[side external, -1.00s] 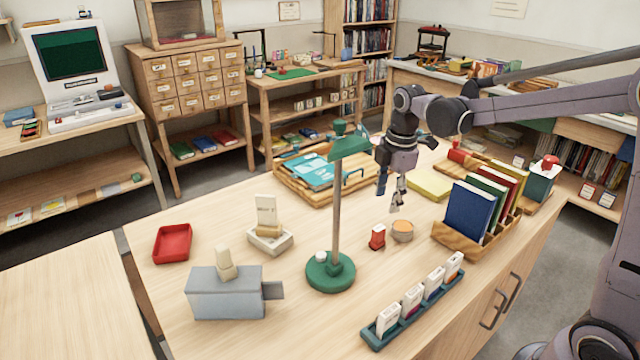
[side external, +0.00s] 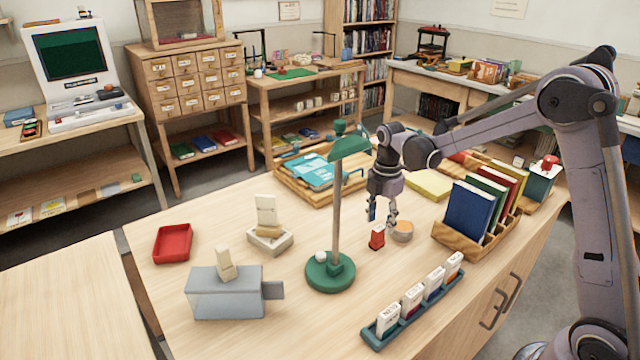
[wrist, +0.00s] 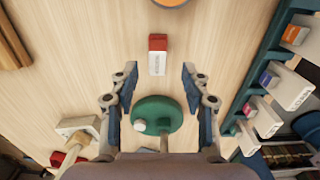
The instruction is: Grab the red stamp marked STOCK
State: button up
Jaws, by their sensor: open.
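A small red stamp (side external: 377,239) stands on the table, right of the green lamp. In the wrist view the red stamp (wrist: 158,43) has a pale label face whose lettering is too small to read surely. My gripper (side external: 382,217) is open and points down just above the red stamp in the side view. In the wrist view my gripper (wrist: 160,84) has its fingers apart with nothing between the tips, and the stamp is beyond them, near the top middle.
A round orange-topped tin (side external: 402,231) stands close right of the stamp. The green desk lamp (side external: 331,272) is to its left. A teal rack (side external: 378,343) of several white stamps lies in front. A wooden book holder (side external: 462,242) is at right.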

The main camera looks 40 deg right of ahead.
aim_at(379, 227)
notch_tip(379, 227, down, 4)
jog(key=shift+w+d+f, duration=0.1)
jog(key=shift+w+d, duration=0.05)
jog(key=shift+c, duration=0.3)
grip_shut()
jog(key=shift+r, duration=0.2)
